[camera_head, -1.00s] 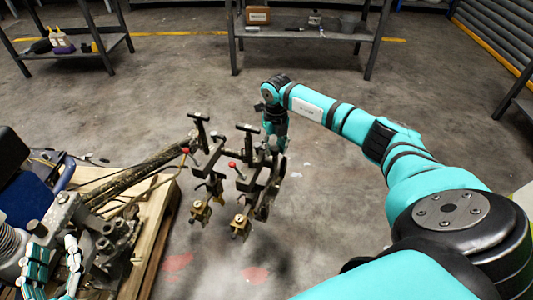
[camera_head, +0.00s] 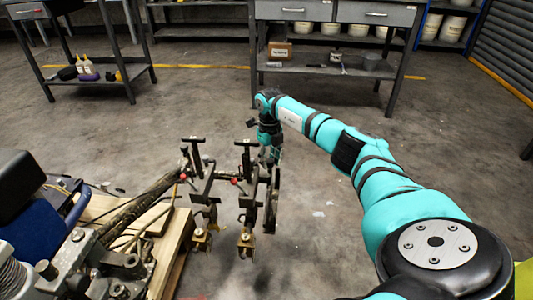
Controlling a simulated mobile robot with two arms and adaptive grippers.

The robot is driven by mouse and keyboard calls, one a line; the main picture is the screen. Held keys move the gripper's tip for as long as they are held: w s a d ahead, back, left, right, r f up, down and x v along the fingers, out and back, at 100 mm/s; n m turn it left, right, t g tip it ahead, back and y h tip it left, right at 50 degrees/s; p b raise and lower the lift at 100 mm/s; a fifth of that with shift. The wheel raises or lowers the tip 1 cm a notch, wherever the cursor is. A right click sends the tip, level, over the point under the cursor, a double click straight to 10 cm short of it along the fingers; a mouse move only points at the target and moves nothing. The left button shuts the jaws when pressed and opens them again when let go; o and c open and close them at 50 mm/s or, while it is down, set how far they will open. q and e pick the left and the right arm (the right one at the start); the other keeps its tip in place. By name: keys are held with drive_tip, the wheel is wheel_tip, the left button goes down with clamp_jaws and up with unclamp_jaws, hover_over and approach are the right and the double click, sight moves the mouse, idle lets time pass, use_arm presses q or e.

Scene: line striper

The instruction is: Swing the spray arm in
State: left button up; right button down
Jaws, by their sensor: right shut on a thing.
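The spray arm (camera_head: 151,192) is a dark, dirty rod running from the line striper (camera_head: 75,250) at lower left toward the middle. Its outer end carries upright black clamps, red-tipped levers and brass-coloured spray nozzles (camera_head: 246,241) hanging over the floor. My right gripper (camera_head: 270,158) is at the far right end of this assembly, shut on the spray arm. The clamps and brackets partly hide its fingers. My teal right arm reaches in from the lower right. My left gripper is not in view.
A wooden pallet (camera_head: 171,243) lies under the striper, close to the left nozzle. A grey workbench (camera_head: 335,72) with a cardboard box (camera_head: 279,51) and a smaller table (camera_head: 98,86) with bottles stand at the back. The concrete floor between is clear.

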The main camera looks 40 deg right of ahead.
drive_tip(key=shift+w+r, duration=0.3)
drive_tip(key=shift+w, duration=0.1)
drive_tip(key=c, duration=1.4)
unclamp_jaws()
drive_tip(key=shift+c, duration=0.2)
drive_tip(key=o, duration=0.5)
drive_tip(key=shift+w+f, duration=0.15)
drive_tip(key=shift+f, duration=0.1)
drive_tip(key=shift+c, duration=0.2)
drive_tip(key=shift+r, duration=0.15)
wheel_tip(320, 180, up, 12)
